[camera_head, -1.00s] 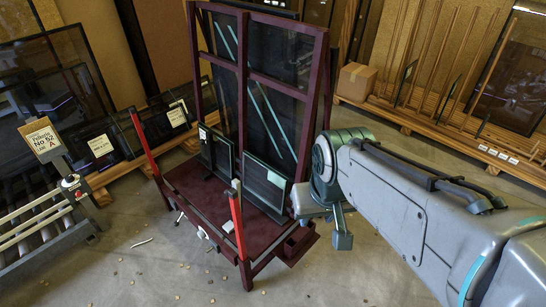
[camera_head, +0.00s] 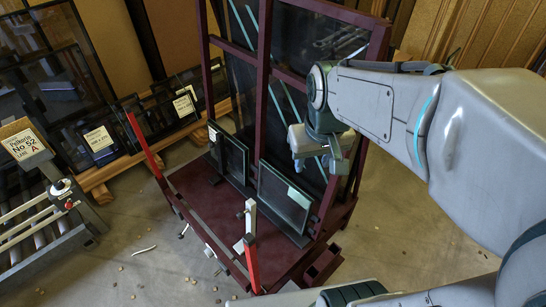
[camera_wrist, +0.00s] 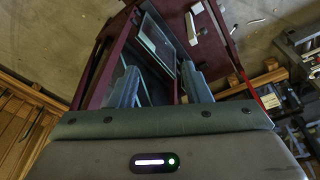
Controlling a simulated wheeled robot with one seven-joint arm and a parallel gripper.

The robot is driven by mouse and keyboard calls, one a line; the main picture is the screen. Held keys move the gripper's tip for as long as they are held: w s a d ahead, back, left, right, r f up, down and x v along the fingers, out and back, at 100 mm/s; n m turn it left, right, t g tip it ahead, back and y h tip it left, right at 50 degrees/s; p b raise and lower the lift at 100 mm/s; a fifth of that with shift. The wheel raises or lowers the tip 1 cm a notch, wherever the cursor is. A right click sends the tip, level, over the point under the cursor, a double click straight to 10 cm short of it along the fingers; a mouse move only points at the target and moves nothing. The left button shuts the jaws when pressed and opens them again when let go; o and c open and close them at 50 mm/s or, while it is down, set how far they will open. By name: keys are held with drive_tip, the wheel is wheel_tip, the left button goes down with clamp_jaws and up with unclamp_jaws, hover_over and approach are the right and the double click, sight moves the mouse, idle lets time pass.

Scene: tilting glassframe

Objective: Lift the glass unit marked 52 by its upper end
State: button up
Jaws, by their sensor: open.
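Two small dark glass panes stand on the dark red tilting frame (camera_head: 195,190). I cannot read a 52 on either pane. My gripper (camera_head: 318,166) is open and points down, above and slightly right of the right pane's upper end, apart from it in the head view. In the wrist view a pane (camera_wrist: 157,42) shows beyond the open fingers; whether it lies between them is unclear.
Tall red uprights and crossbars stand close behind my gripper. Two red-tipped posts (camera_head: 146,147) rise at the frame's front. A sign reading No 52 A (camera_head: 25,143) stands by a roller conveyor (camera_head: 40,225) at left. Labelled panes lean at the back left.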

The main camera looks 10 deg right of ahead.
drive_tip(key=w+f+n+g+b, duration=0.1)
drive_tip(key=w+f+n+b, duration=0.1)
drive_tip(key=w+f+b, duration=0.7)
drive_tip(key=n+g+b, duration=0.2)
drive_tip(key=n+b, duration=0.2)
drive_tip(key=b, duration=0.4)
hover_over(283, 187)
drive_tip(key=w, duration=0.1)
drive_tip(key=shift+y, duration=0.4)
drive_tip(key=f, duration=2.7)
drive_tip(key=shift+w+d, duration=0.15)
drive_tip(key=shift+d, duration=0.15)
drive_tip(key=f, duration=0.2)
drive_tip(key=f+b, duration=0.1)
drive_tip(key=f, duration=0.2)
drive_tip(key=f+b, duration=0.1)
drive_tip(key=f, duration=0.2)
drive_tip(key=shift+a, duration=0.25)
drive_tip(key=shift+d+f+b, duration=0.1)
drive_tip(key=shift+f+b, duration=0.8)
drive_tip(key=shift+f, duration=2.15)
clamp_jaws()
